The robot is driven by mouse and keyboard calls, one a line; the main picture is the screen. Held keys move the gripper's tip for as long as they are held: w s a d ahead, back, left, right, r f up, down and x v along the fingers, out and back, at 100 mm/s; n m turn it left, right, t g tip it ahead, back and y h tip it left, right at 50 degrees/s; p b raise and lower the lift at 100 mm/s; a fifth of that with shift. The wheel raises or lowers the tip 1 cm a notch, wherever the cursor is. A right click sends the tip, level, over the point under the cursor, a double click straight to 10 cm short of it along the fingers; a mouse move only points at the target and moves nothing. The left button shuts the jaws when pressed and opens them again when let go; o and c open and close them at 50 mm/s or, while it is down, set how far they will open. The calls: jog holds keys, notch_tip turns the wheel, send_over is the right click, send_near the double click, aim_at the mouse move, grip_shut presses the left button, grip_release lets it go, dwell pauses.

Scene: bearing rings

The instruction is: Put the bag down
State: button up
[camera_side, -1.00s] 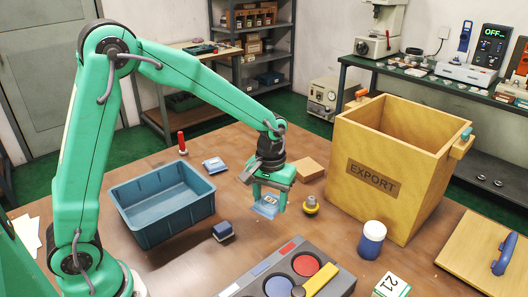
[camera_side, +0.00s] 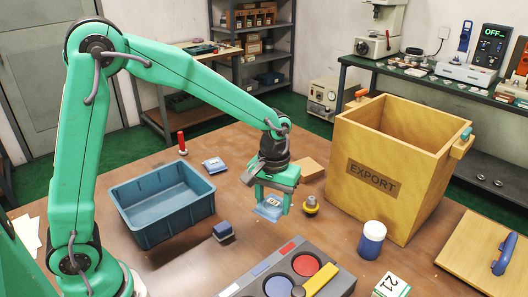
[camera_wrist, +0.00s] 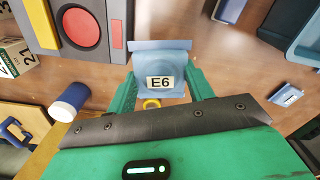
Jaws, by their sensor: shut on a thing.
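My gripper (camera_side: 272,203) is shut on a small light-blue bag (camera_side: 269,210). In the wrist view the bag (camera_wrist: 163,62) sits between the two green fingers and its white label reads E6. The bag hangs low over the brown table, between the blue bin and the yellow-and-grey knob; I cannot tell whether it touches the table. Another small blue bag (camera_side: 214,165) with a pale label lies flat behind the bin; it also shows at the right in the wrist view (camera_wrist: 287,95).
A grey panel (camera_side: 318,270) with round pads lies in front. The knob (camera_side: 311,205), a white-and-blue jar (camera_side: 371,240) and the wooden EXPORT crate (camera_side: 372,180) stand right. A wooden block (camera_side: 308,168) lies behind.

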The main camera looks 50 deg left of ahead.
jog(key=w+a+r+m, duration=0.3)
jog(key=a+r, duration=0.3)
jog(key=n, duration=0.1)
send_over(307, 174)
jog(key=shift+w+a+f, duration=0.1)
jog(key=shift+f, duration=2.75)
jog(key=shift+f, duration=4)
jog(key=shift+f, duration=0.1)
